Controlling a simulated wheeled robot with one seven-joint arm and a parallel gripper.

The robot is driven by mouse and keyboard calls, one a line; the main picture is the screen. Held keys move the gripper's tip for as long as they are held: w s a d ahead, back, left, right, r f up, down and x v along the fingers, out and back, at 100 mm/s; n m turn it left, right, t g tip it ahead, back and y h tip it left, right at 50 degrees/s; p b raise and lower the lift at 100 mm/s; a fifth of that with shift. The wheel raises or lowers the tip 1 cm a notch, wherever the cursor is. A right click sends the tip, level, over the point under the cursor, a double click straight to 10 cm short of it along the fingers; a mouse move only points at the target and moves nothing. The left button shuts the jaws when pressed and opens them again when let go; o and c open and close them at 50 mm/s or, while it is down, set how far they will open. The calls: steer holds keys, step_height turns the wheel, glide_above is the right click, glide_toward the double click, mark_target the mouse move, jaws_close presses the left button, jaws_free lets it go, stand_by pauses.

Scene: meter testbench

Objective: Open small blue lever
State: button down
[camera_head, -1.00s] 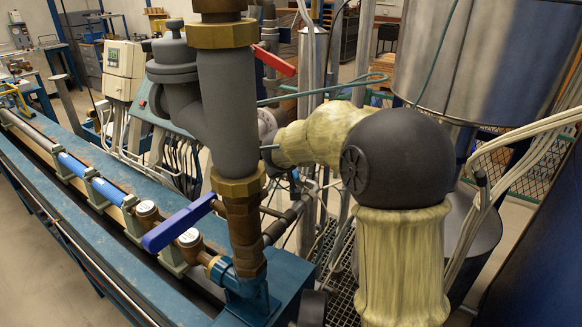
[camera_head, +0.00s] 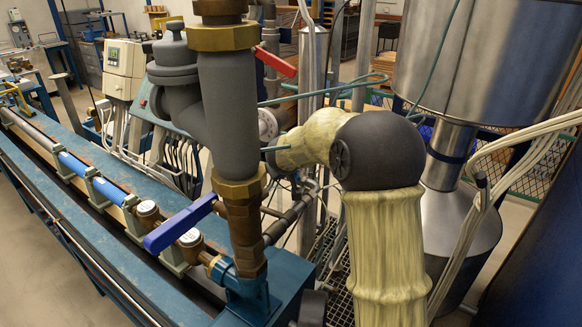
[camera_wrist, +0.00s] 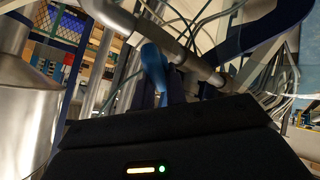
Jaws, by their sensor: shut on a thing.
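A small blue lever (camera_wrist: 154,66) shows in the wrist view, standing up just beyond the dark body of my gripper (camera_wrist: 172,84). My gripper is shut on this lever; the fingers are dark and partly hidden, so the exact grip is hard to see. In the head view my gripper and the small lever are hidden behind the upright pipe and my arm. A larger blue lever (camera_head: 180,222) sticks out to the left of the brass fitting in the head view.
A thick grey upright pipe (camera_head: 230,115) stands left of my arm. A red lever (camera_head: 277,61) sits behind it. A large steel tank (camera_head: 470,60) and pale hoses (camera_head: 520,140) are close on the right. Metal pipes (camera_wrist: 165,30) cross near my gripper in the wrist view.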

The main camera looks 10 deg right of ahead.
steer(key=shift+n+p, duration=0.3)
steer(key=shift+p, duration=0.05)
steer(key=n+y+p, duration=0.1)
steer(key=n+p, duration=0.1)
steer(key=shift+a+r+g+p, duration=0.1)
steer(key=shift+r+g+p, duration=0.1)
steer(key=shift+g+p, duration=0.15)
steer(key=n+y+p, duration=0.1)
steer(key=n+p, duration=0.1)
steer(key=p, duration=0.1)
steer(key=shift+s+a, duration=0.1)
steer(key=n+g+p, duration=0.1)
steer(key=n+p, duration=0.1)
steer(key=p, duration=0.1)
steer(key=shift+f+y, duration=0.1)
steer(key=shift+y, duration=0.2)
steer(key=shift+a+f+n+p, duration=0.15)
steer(key=shift+n+p, duration=0.35)
steer(key=shift+p, duration=0.55)
steer(key=shift+f, duration=0.15)
steer(key=c, duration=1.4)
jaws_free()
steer(key=shift+s, duration=0.1)
steer(key=shift+c, duration=0.2)
